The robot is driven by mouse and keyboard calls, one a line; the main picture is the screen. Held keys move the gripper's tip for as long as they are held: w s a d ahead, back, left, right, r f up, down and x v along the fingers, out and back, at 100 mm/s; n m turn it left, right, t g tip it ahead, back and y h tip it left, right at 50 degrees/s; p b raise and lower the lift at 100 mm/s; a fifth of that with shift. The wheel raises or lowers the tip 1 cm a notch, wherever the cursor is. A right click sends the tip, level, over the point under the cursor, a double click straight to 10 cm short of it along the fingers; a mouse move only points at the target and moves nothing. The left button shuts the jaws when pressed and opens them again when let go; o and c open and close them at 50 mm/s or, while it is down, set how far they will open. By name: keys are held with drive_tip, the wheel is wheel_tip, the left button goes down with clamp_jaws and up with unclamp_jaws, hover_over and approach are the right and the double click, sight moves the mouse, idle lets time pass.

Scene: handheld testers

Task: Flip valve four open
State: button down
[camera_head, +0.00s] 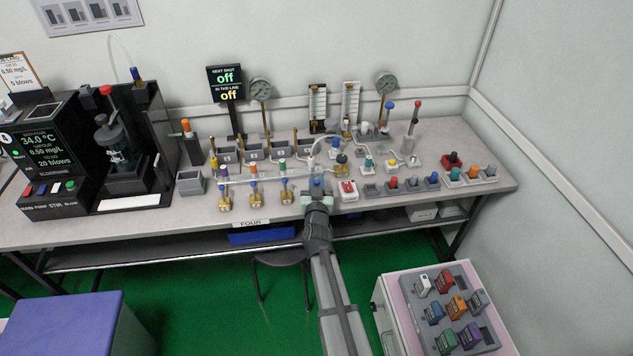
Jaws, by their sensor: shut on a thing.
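A row of small brass valves stands along the front of the bench, joined to a pale pipe behind them. Three show clearly: a left one (225,202), a second (256,199) and a third (287,196). The fourth valve, at the right end of the row, is mostly hidden by my gripper (317,193); a bit of its blue handle (317,182) shows between the fingers. My gripper comes in from the front edge and is shut on that handle. Whether the handle lies along or across the pipe cannot be told.
Coloured knobs on grey bases (392,184) line the front right. A "FOUR" label (250,223) is on the bench edge. Gauges (260,89) stand behind.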

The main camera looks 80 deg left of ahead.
drive_tip(key=shift+d+r+y, duration=0.15)
drive_tip(key=shift+d+y, duration=0.2)
drive_tip(key=shift+y, duration=0.85)
drive_tip(key=c, duration=1.1)
unclamp_jaws()
drive_tip(key=v, duration=1.3)
drive_tip(key=shift+s+d, duration=0.2)
drive_tip(key=shift+d, duration=0.2)
